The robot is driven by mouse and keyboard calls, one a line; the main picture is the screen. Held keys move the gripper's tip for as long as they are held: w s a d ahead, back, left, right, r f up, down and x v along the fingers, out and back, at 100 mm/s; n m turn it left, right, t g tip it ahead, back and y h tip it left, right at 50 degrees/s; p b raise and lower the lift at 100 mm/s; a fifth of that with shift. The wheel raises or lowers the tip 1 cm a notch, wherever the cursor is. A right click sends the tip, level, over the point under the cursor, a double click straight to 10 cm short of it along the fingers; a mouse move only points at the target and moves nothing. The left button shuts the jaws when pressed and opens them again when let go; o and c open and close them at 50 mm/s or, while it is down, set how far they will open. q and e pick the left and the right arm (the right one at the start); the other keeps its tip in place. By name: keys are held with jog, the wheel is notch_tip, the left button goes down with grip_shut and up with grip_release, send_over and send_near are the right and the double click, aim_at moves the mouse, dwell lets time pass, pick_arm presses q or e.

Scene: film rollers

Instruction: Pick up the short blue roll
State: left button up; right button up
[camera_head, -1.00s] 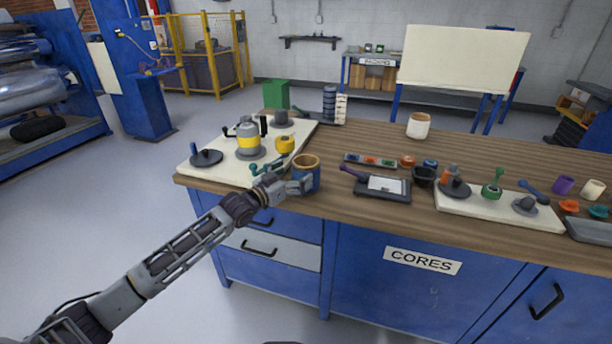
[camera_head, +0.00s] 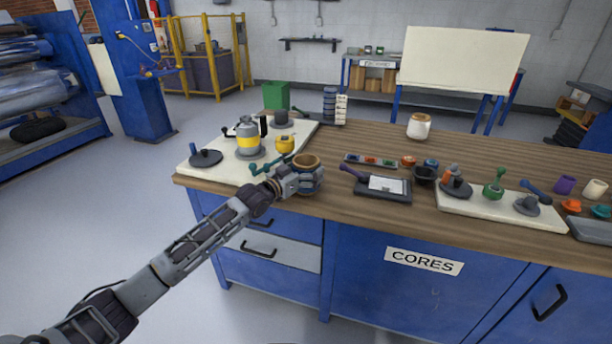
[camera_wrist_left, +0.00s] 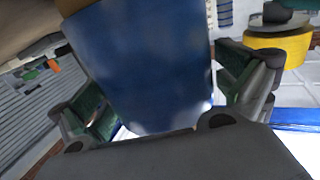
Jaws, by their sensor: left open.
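The short blue roll (camera_head: 308,184) stands upright near the front edge of the table, with a brown core showing at its top. My left gripper (camera_head: 308,182) is at the roll, its fingers reaching around it and hiding part of its side. In the left wrist view the blue roll (camera_wrist_left: 145,65) fills the middle, between the two open fingers (camera_wrist_left: 160,95). Gaps show between the roll and the fingers, at least on the right side. My right gripper is not in view.
A cream board (camera_head: 198,168) with a grey and yellow roll (camera_head: 248,141) and a small yellow roll (camera_head: 285,144) lies behind and left. A dark tray (camera_head: 383,194) with a purple handle is close on the right. A white roll (camera_head: 419,126) stands farther back.

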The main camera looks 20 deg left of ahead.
pick_arm(q)
jog(key=shift+c, duration=0.3)
jog(key=c, duration=1.1)
jog(key=shift+r, duration=0.1)
jog(key=shift+r, duration=0.4)
notch_tip(320, 180, up, 9)
jog(key=p, duration=0.2)
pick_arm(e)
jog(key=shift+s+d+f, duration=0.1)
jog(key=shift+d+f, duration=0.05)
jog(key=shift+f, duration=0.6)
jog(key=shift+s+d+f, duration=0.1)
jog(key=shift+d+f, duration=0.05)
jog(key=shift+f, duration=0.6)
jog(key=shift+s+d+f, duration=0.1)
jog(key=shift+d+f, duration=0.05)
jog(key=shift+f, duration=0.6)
pick_arm(q)
jog(key=shift+r, duration=0.15)
